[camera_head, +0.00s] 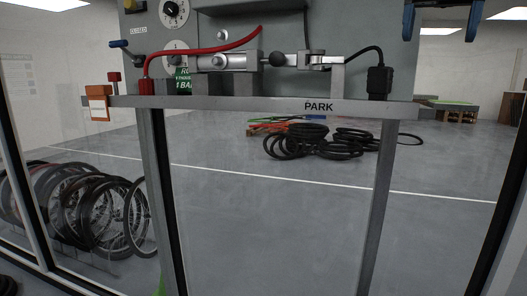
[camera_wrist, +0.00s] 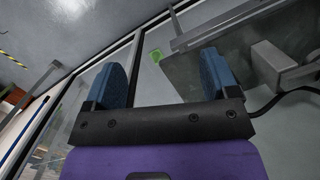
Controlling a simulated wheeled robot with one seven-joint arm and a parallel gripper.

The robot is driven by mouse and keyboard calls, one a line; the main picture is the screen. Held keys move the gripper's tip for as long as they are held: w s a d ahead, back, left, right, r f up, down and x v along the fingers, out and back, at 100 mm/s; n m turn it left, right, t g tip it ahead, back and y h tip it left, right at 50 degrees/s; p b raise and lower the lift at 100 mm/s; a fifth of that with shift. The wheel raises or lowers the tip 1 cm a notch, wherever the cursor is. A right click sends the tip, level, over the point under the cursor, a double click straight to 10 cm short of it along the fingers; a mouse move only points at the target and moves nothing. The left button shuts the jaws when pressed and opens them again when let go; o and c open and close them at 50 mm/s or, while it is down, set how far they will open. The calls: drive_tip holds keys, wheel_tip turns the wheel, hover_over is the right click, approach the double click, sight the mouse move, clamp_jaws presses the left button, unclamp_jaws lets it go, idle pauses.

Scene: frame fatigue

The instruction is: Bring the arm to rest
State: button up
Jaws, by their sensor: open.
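My gripper (camera_head: 441,20) shows at the top right edge of the head view, its two blue fingers pointing down and apart. In the wrist view my gripper (camera_wrist: 162,76) is open, with nothing between its fingers. In the head view it appears above and right of a grey rail marked PARK (camera_head: 319,107). A grey metal plate or rail (camera_wrist: 235,28) lies beyond the right finger in the wrist view. The rest of my arm is out of the head view.
The rail carries a metal clamp fixture (camera_head: 228,61), a red hose (camera_head: 205,49), a black connector (camera_head: 379,82) and an orange tag (camera_head: 97,104). A grey panel with dials (camera_head: 235,30) stands behind. Bicycle wheels (camera_head: 90,215) stand left; black tyres (camera_head: 300,143) lie on open floor.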

drive_tip(key=s+d+f+n+t, duration=0.1)
drive_tip(key=s+f, duration=0.3)
drive_tip(key=f, duration=0.4)
drive_tip(key=s+d+f+n+t+h, duration=0.1)
drive_tip(key=s+f+n+t, duration=0.2)
drive_tip(key=f, duration=0.6)
drive_tip(key=s+d+f+n+t, duration=0.1)
drive_tip(key=s+f+n+t, duration=0.1)
drive_tip(key=s+f, duration=0.4)
wheel_tip(320, 180, down, 3)
drive_tip(key=shift+s+d+n, duration=0.2)
drive_tip(key=shift+s+n, duration=0.15)
drive_tip(key=shift+n, duration=0.25)
